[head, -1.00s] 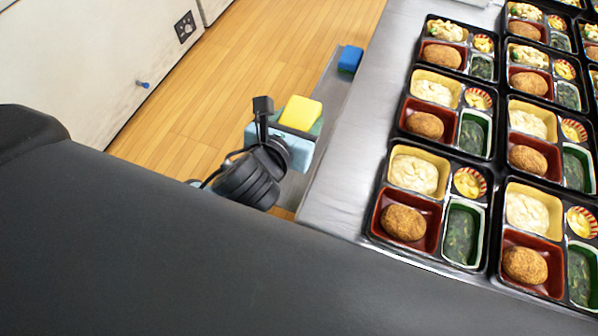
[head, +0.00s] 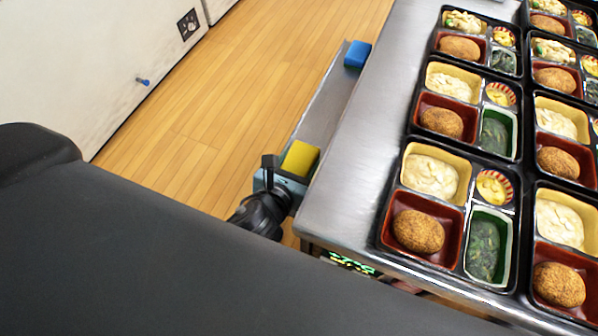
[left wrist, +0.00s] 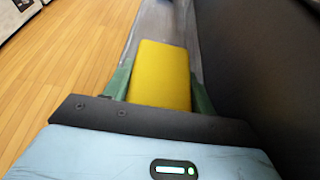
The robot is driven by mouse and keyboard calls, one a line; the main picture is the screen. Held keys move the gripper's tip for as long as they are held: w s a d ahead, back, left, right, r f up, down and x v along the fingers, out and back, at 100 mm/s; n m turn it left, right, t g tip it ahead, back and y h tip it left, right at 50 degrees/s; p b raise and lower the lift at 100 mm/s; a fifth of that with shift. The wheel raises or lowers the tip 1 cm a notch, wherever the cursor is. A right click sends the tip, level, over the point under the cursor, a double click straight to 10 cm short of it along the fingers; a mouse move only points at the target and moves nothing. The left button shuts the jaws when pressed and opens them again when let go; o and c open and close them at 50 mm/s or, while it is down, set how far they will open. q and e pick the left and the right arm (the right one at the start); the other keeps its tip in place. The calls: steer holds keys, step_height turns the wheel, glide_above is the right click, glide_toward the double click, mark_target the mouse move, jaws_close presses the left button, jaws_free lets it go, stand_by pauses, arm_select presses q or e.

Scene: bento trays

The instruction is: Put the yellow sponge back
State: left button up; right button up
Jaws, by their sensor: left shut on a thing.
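The yellow sponge (head: 300,158) is at my left gripper (head: 285,172), beside the left edge of the metal table (head: 345,185). In the left wrist view the sponge (left wrist: 161,75) sits between the two green fingers of the gripper (left wrist: 160,88), which is shut on it. The near end of the narrow metal shelf (head: 322,115) along the table's side lies just beyond the sponge. Whether the sponge touches the shelf cannot be told. My right gripper is not in view.
A blue sponge (head: 357,54) lies at the far end of the side shelf. Several filled bento trays (head: 384,235) stand in rows on the table. The shelf between the two sponges is bare. Wooden floor (head: 220,95) lies open to the left.

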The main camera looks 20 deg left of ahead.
arm_select(q)
step_height(320, 180, down, 4)
steer(key=shift+f+b, duration=0.1)
steer(key=shift+b, duration=0.65)
steer(key=shift+f, duration=0.1)
steer(key=o, duration=0.9)
steer(key=shift+s+r, duration=0.1)
steer(key=shift+r, duration=0.1)
steer(key=p+v, duration=0.1)
steer(key=v, duration=1)
steer(key=shift+s+r, duration=0.15)
steer(key=shift+s, duration=0.2)
